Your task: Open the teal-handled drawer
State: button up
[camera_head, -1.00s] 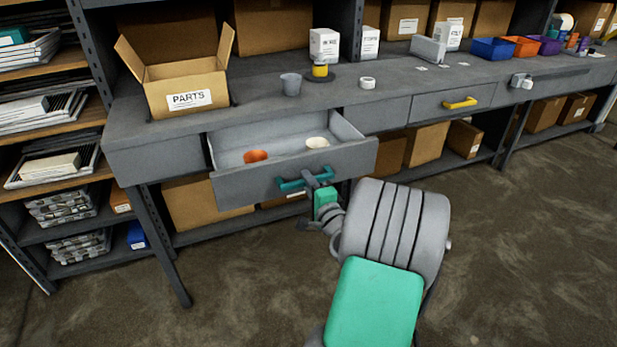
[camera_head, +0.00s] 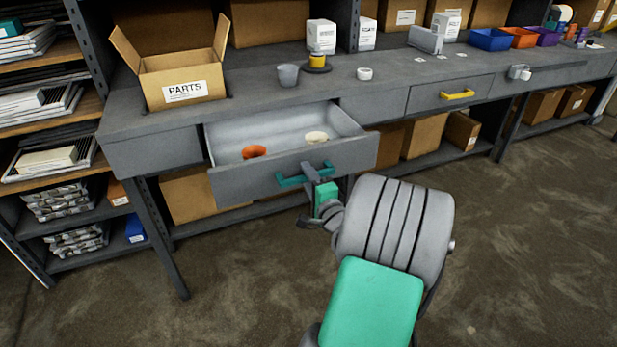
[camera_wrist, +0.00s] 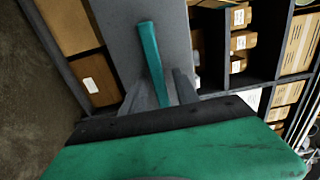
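The teal-handled drawer (camera_head: 240,187) is grey and stands pulled out from the workbench, its inside visible from above. Its teal handle (camera_head: 289,181) crosses the drawer front. An orange round item (camera_head: 254,152) and a cream cup-like item (camera_head: 316,137) lie inside. My gripper (camera_head: 312,173) is at the handle, in front of the drawer. In the wrist view the teal handle (camera_wrist: 151,50) runs between my grey fingers (camera_wrist: 164,92), which appear closed around it. The exact finger contact is small and partly hidden.
The workbench top (camera_head: 250,105) holds an open PARTS box (camera_head: 184,85), a grey cup (camera_head: 288,75) and a white roll (camera_head: 364,73). A yellow-handled drawer (camera_head: 430,96) is shut at right. Shelving (camera_head: 60,110) stands at left. Floor (camera_head: 530,230) at right is clear.

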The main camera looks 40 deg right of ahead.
jog(key=v, duration=0.7)
jog(key=shift+s+a, duration=0.2)
jog(key=shift+s, duration=0.2)
jog(key=w+a+r+n+g+y+p, duration=0.15)
jog(key=a+n+g+y+p, duration=0.3)
jog(key=a+n, duration=0.5)
jog(key=w+a+r+n+g+y+p, duration=0.1)
jog(key=w+a+n+g+y+p, duration=0.35)
jog(key=a, duration=0.75)
jog(key=s+a+r+n+g+h+p, duration=0.4)
jog(key=s+a+r+n+g+p, duration=0.1)
jog(key=s+r, duration=0.5)
jog(key=s+n+p, duration=0.1)
jog(key=s+n, duration=0.1)
jog(key=shift+s+p, duration=0.4)
